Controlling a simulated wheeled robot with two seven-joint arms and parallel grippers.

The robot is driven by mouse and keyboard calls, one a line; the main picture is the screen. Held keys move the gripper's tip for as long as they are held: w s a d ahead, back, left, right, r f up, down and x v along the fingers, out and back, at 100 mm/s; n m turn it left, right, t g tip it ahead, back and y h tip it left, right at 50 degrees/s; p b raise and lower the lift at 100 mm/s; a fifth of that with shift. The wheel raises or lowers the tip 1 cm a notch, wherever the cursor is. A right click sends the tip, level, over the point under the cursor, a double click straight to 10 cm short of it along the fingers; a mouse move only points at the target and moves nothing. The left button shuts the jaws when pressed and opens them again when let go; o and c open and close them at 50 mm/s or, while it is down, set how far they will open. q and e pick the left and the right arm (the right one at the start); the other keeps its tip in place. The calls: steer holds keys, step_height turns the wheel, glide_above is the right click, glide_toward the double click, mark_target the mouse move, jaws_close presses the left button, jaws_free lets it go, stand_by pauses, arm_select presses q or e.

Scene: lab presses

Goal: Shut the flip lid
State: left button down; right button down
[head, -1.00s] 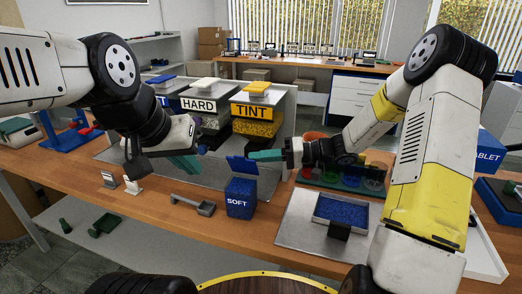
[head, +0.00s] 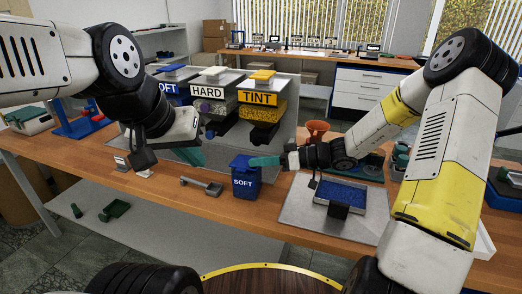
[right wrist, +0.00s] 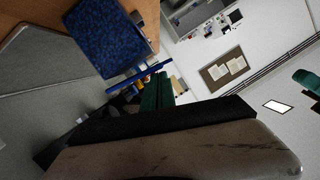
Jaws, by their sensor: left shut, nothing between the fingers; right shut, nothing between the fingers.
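The blue bin (head: 245,185) marked SOFT stands on the wooden bench. Its blue flip lid (head: 238,162) is at the top, low over the bin; I cannot tell whether it lies fully flat.
A small grey scoop-like piece (head: 202,186) lies left of the bin. An orange funnel-shaped cup (head: 316,132) stands behind my right gripper. Presses marked HARD (head: 207,92) and TINT stand behind.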

steer(key=shift+s+f, duration=0.2)
steer(key=shift+f, duration=0.5)
